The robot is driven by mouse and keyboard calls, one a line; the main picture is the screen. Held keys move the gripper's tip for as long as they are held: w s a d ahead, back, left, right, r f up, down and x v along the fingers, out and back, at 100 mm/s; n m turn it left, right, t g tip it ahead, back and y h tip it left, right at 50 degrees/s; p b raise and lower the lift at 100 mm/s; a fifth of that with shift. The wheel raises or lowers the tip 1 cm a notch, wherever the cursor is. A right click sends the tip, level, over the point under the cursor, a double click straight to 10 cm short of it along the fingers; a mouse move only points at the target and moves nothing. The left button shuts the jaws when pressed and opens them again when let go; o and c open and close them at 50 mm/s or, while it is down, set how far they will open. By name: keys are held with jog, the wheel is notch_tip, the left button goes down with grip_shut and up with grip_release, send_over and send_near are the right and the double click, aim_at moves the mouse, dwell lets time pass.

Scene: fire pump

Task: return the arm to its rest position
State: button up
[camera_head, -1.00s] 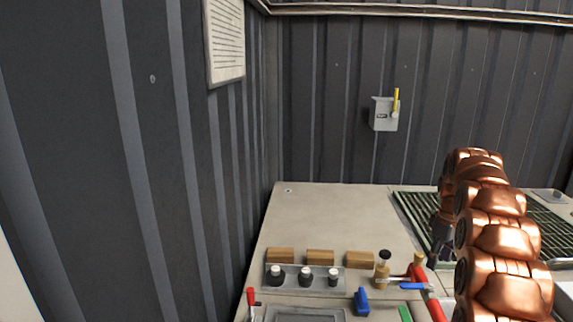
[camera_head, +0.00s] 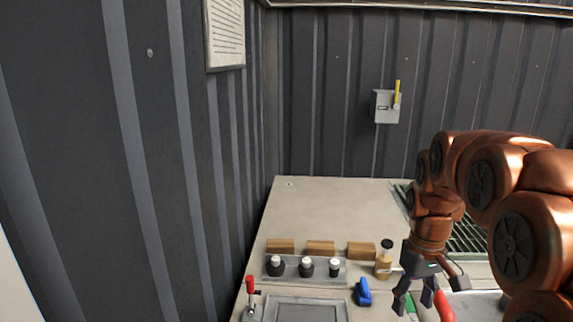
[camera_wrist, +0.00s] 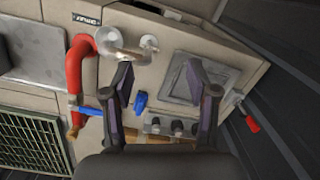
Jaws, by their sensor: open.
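My copper-coloured arm comes in from the right in the head view. My gripper (camera_head: 428,296) points down above the right front part of the bench. It is open, with nothing between its fingers. In the wrist view my gripper (camera_wrist: 165,95) shows its two dark fingers spread apart, with the bench top, a blue item (camera_wrist: 139,102) and part of the black knobs' panel beyond them.
The bench (camera_head: 330,210) carries wooden blocks (camera_head: 320,247), a tray of white-topped black knobs (camera_head: 306,266), a tan bottle-like item (camera_head: 383,262), a red-handled lever (camera_head: 250,285) and a green grate (camera_head: 467,235). A red pipe (camera_wrist: 74,70) stands near the gripper. A corrugated wall (camera_head: 130,150) closes the left.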

jog(key=s+a+f+m+b, duration=0.1)
jog(key=s+a+f, duration=0.1)
jog(key=s, duration=0.6)
jog(key=s+a+f+m+b, duration=0.1)
jog(key=s+f, duration=0.3)
jog(key=s, duration=0.5)
jog(key=s+a+f+m+b, duration=0.1)
jog(key=s+a+f, duration=0.3)
jog(key=s, duration=0.4)
jog(key=shift+s+g+b, duration=0.25)
jog(key=shift+g+b, duration=0.15)
jog(key=shift+f, duration=0.1)
